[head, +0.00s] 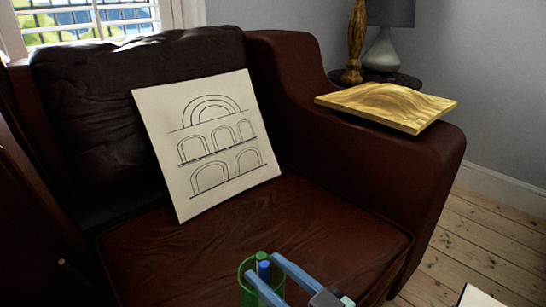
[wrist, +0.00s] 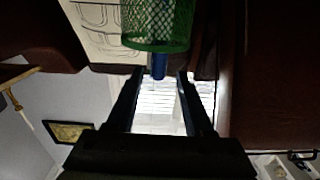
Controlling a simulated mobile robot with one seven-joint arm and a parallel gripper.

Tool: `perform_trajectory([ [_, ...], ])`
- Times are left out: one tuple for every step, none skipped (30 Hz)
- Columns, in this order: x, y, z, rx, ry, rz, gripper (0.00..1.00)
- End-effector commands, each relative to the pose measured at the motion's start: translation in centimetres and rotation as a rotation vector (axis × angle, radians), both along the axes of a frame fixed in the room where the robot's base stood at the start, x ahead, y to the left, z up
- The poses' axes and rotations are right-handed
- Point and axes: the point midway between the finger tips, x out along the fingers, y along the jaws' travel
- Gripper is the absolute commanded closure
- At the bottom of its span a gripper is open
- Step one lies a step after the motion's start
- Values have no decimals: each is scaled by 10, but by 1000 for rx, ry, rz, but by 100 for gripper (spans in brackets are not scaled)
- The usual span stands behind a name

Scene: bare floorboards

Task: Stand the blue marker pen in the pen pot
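The green mesh pen pot (head: 243,287) is at the bottom edge of the head view, its base cut off. In the wrist view the pot (wrist: 157,25) shows at the top, its rim towards my gripper. The blue marker pen (head: 264,269) is in the pot, its end sticking out past the rim; this end (wrist: 158,66) also shows in the wrist view. My gripper (wrist: 160,76) is open, with a finger on each side of the marker's end and gaps between. In the head view the fingers of my gripper (head: 262,266) reach over the pot. The marker's lower part is hidden.
A lamp (head: 384,50) stands beyond. Bare floorboards (head: 475,240) show at the right.

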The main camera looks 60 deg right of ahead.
Motion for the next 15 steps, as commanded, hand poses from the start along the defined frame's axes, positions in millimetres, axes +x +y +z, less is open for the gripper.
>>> perform_trajectory([
  [0,0,0,0,0,0,42],
  [0,0,0,0,0,0,42],
  [0,0,0,0,0,0,42],
  [0,0,0,0,0,0,42],
  [0,0,0,0,0,0,42],
  [0,0,0,0,0,0,42],
  [0,0,0,0,0,0,42],
  [0,0,0,0,0,0,42],
  [0,0,0,0,0,0,42],
  [0,0,0,0,0,0,42],
  [0,0,0,0,0,0,42],
  [0,0,0,0,0,0,42],
  [-1,0,0,0,0,0,42],
  [-2,0,0,0,1,-1,42],
  [-4,1,0,1,1,-2,42],
])
